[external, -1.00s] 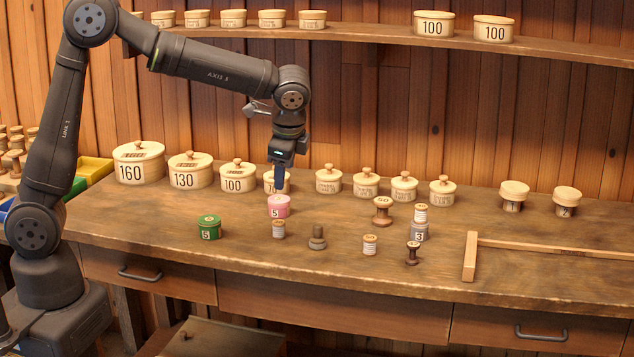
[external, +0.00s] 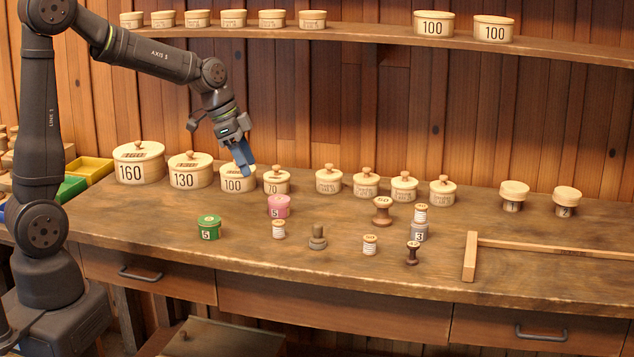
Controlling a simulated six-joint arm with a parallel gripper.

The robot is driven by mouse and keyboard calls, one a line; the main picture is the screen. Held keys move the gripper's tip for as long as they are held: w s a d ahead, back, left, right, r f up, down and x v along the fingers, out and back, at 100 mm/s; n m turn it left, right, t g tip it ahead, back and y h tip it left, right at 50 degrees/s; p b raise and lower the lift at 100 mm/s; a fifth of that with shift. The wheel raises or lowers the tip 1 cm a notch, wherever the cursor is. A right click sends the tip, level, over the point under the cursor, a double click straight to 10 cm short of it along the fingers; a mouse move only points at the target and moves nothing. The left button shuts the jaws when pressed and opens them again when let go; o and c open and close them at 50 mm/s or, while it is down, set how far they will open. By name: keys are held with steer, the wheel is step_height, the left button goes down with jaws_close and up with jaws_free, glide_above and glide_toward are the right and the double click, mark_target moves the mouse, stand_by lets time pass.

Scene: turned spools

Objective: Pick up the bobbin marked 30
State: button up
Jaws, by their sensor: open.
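Several turned bobbins stand on the workbench, their top marks too small for me to read surely, so I cannot tell which is 30. A wide wooden bobbin (external: 382,210) stands right of centre. A small dark-waisted bobbin (external: 412,253) is nearer the front edge. Small white-wound bobbins stand at the left (external: 278,229), at the middle (external: 370,245) and atop a grey pot marked 3 (external: 420,213). A grey-brown bobbin (external: 317,238) stands between. My gripper (external: 245,166) is open and empty, tilted, in the air by the round boxes marked 100 and 70.
Lidded round boxes (external: 138,162) line the back of the bench. A pink pot (external: 279,206) and a green pot (external: 209,228), both marked 5, stand at the left front. A wooden bar frame (external: 470,256) lies at the right. A shelf (external: 350,33) runs above.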

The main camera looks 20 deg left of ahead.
glide_above(277, 222)
steer(key=a, duration=0.3)
steer(key=f, duration=1)
steer(key=shift+s+d+f, duration=0.1)
steer(key=shift+s+d, duration=0.1)
steer(key=shift+s, duration=0.2)
steer(key=shift+x, duration=3.15)
steer(key=shift+w+d, duration=0.15)
steer(key=shift+w, duration=0.05)
steer(key=c, duration=1)
steer(key=shift+c, duration=0.2)
